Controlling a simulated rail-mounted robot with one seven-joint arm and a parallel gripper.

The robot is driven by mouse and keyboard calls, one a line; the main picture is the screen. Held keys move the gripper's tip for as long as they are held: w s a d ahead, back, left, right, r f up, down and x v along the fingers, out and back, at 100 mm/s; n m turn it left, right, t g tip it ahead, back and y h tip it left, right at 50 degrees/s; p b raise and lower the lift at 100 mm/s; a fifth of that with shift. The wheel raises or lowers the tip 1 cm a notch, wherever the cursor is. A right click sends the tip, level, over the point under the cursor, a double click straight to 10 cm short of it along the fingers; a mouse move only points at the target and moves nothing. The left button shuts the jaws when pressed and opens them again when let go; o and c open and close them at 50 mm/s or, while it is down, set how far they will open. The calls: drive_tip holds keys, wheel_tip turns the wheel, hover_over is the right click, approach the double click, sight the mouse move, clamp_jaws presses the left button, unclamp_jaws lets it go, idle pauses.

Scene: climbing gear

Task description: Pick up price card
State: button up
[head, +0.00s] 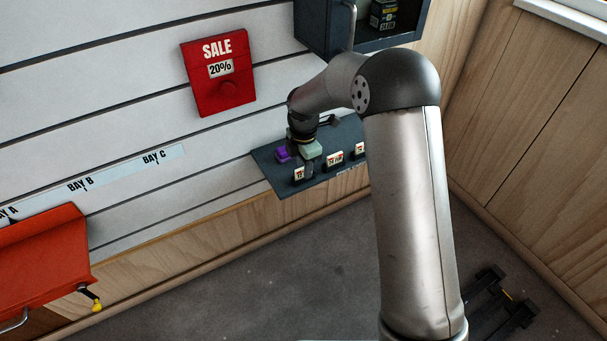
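Several small white price cards stand along the front of a dark shelf (325,178) on the wall in the head view. The left card (299,174) is right by my gripper (306,166), which points down over the shelf's left part. The middle card (334,159) and the right card (359,150) stand farther right; my arm partly covers the right one. The fingers are small and dark here, so I cannot tell whether they are open, or whether they touch the left card.
A purple item (283,155) and a pale green block (310,150) are close beside my gripper. A red SALE sign (219,72) hangs on the slatted wall. A dark open cabinet (322,25) is above the shelf. A red bin (45,255) is at left.

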clamp_jaws()
